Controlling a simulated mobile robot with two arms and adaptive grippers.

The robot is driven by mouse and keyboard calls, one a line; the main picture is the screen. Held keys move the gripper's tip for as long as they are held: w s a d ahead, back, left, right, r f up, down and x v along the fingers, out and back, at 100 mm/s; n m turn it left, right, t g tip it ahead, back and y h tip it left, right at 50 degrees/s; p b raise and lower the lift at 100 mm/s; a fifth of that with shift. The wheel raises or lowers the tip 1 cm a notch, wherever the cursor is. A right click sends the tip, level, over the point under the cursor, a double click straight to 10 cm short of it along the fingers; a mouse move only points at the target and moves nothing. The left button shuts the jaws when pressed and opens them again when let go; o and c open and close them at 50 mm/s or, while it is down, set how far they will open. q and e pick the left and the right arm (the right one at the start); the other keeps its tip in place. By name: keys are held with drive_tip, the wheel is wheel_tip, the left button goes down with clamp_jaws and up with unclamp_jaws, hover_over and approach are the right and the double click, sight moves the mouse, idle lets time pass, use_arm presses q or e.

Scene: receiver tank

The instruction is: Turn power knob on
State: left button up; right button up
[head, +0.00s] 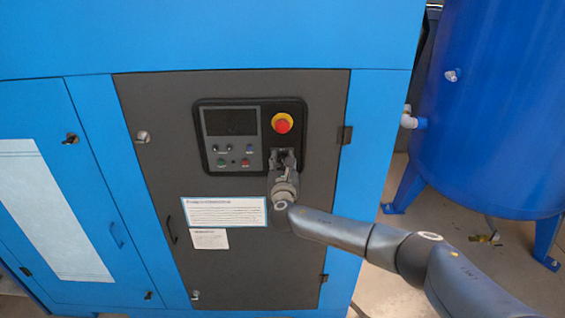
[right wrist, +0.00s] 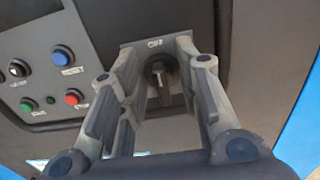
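The black power knob (right wrist: 160,80) sits on a dark plate on the control panel (head: 198,140), below the red emergency stop button (head: 282,123) on its yellow ring. My right gripper (head: 284,157) is at the panel just under that button, and it hides most of the knob in the head view. In the right wrist view my right gripper (right wrist: 160,58) is open. One finger is on each side of the knob, with a visible gap on both sides. My left gripper is in neither view.
Small blue, green and red buttons (right wrist: 74,97) lie left of the gripper on the same panel. A dark screen (head: 231,121) is above them. White labels (head: 224,211) are on the grey door below. A blue tank (head: 495,110) stands at right.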

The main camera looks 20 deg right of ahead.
clamp_jaws()
drive_tip(key=shift+f, duration=0.1)
drive_tip(key=shift+s+d+f+m+b, duration=0.1)
drive_tip(key=shift+d+f+m+b, duration=0.1)
drive_tip(key=shift+m+b, duration=2.45)
drive_tip(key=shift+s+d+f+m+b, duration=0.1)
drive_tip(key=shift+d+f+m+b, duration=0.15)
drive_tip(key=shift+m+b, duration=2.4)
drive_tip(key=shift+d+f+m+b, duration=0.2)
drive_tip(key=shift+m+b, duration=1.5)
drive_tip(key=shift+m, duration=1.9)
